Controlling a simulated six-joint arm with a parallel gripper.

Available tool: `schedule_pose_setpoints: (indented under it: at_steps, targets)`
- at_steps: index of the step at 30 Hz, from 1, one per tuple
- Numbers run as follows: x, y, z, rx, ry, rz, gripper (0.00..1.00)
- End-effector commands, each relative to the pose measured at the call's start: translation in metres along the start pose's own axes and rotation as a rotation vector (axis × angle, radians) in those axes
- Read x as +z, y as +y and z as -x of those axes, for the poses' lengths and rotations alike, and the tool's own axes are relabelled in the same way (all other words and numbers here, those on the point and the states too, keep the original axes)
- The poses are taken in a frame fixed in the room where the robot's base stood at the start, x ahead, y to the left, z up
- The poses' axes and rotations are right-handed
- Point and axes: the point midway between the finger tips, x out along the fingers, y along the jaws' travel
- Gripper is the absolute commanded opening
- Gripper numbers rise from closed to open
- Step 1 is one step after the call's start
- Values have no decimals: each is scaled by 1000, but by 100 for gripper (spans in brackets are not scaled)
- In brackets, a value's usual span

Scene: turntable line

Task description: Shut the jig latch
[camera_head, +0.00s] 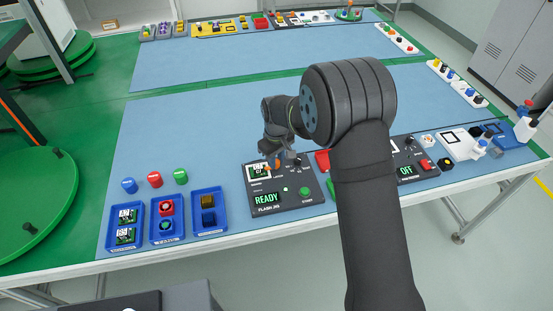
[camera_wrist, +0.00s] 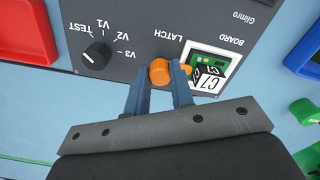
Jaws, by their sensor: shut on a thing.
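The flash jig (camera_head: 285,187) is a dark panel at the front of the blue table. A green and white board (camera_wrist: 208,72) sits in its white-framed slot, also visible in the head view (camera_head: 259,170). The orange latch knob (camera_wrist: 159,72) is beside the board, next to the word LATCH. A small bit of orange shows past my finger at the board's edge. My gripper (camera_wrist: 160,78) is shut on the knob, one finger on each side. The fingers hide part of the latch, so I cannot tell whether it lies over the board. The jig's display (camera_head: 266,198) reads READY.
A black selector dial (camera_wrist: 97,55) and a green start button (camera_head: 305,193) are on the jig. Blue trays (camera_head: 209,211) with boards and parts stand to the left, with coloured caps (camera_head: 155,180) behind them. A second panel (camera_head: 408,170) is right of my arm. The table's middle is clear.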

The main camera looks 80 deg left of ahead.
Motion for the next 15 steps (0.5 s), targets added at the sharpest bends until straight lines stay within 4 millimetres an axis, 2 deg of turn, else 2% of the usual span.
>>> schedule_pose_setpoints:
  at_steps: [5, 6, 9, 15]
  targets:
    - [1, 0, -1, -1, -3, 0, 0]
    - [1, 0, -1, -1, -3, 0, 23]
    - [1, 0, -1, -1, -2, 0, 43]
    - [0, 0, 0, 0, -1, -1, 43]
